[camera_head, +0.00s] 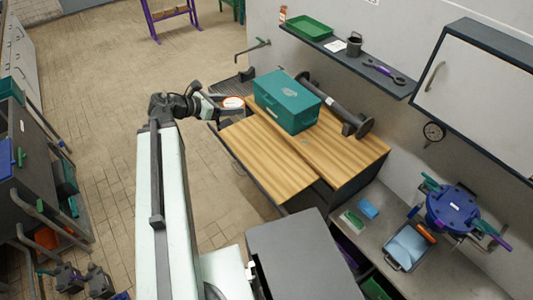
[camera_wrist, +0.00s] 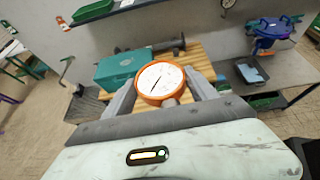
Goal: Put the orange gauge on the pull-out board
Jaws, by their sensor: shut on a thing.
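The orange gauge (camera_wrist: 160,80) has a round white dial with a dark needle and an orange rim. My gripper (camera_wrist: 160,92) is shut on it, one finger at each side, in the wrist view. In the head view the gauge (camera_head: 233,102) shows small at the end of my gripper (camera_head: 229,107), close to the far-left corner of the wooden bench. The pull-out board (camera_head: 265,165) is a light wooden panel that extends from the bench towards the left. Its surface is bare. The gauge is beyond the board's far end in the head view; its height above it is hard to tell.
A teal box (camera_head: 287,100) stands on the bench top (camera_head: 350,155) beside the board. A dark flanged pipe (camera_head: 335,105) lies behind it. A wall shelf (camera_head: 350,65) holds a green tray (camera_head: 309,28). A grey-topped cabinet (camera_head: 300,255) stands at the near side.

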